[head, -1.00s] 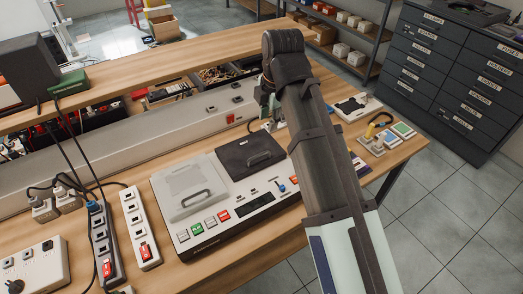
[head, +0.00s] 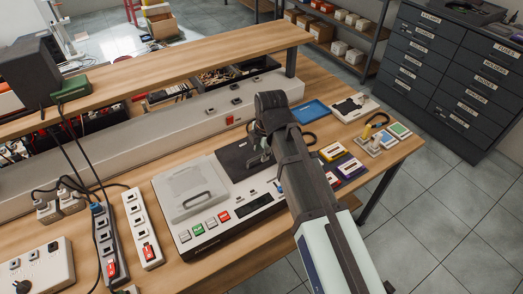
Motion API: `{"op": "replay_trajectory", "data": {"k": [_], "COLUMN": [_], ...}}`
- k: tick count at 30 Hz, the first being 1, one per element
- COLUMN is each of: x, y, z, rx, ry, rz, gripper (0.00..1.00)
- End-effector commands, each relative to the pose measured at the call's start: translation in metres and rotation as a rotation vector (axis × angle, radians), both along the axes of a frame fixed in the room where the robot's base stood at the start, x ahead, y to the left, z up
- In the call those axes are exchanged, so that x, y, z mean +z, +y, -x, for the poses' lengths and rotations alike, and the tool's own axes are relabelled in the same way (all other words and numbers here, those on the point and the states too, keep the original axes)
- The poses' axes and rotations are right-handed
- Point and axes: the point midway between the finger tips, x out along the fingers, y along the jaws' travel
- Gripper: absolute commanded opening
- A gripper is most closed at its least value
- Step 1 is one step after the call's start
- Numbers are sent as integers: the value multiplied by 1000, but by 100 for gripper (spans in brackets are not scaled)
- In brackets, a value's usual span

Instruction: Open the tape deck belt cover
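The tape deck (head: 207,228) lies on the wooden workbench with two lids on top. The left lid (head: 189,187) is light grey with a bar handle and looks closed. The right lid (head: 234,163) is dark and looks flat and closed, partly hidden by my arm. I cannot read which one is the belt cover. My gripper (head: 259,150) hangs below the arm's dark end, over or close to the right side of the dark lid. Its fingers are small and partly hidden, so I cannot tell whether they are open or touching the lid.
Power strips (head: 143,228) and cables stand left of the deck. Cassettes (head: 342,162), a blue tray (head: 311,112) and small parts lie to its right. A raised shelf (head: 180,60) runs behind.

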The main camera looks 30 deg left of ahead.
Motion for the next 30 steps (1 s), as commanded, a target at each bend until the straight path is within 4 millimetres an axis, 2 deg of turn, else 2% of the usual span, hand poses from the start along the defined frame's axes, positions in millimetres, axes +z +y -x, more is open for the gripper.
{"op": "replay_trajectory", "data": {"k": [6,14,15,18,30], "x": [-11,-11,-11,-11,-8], "y": [2,2,2,2,3], "z": [-1,-1,-1,-1,-2], "rx": [0,0,0,0,0], "ry": [0,0,0,0,-1], "rz": [0,0,0,0,-1], "gripper": [35,35,32,0,0]}}
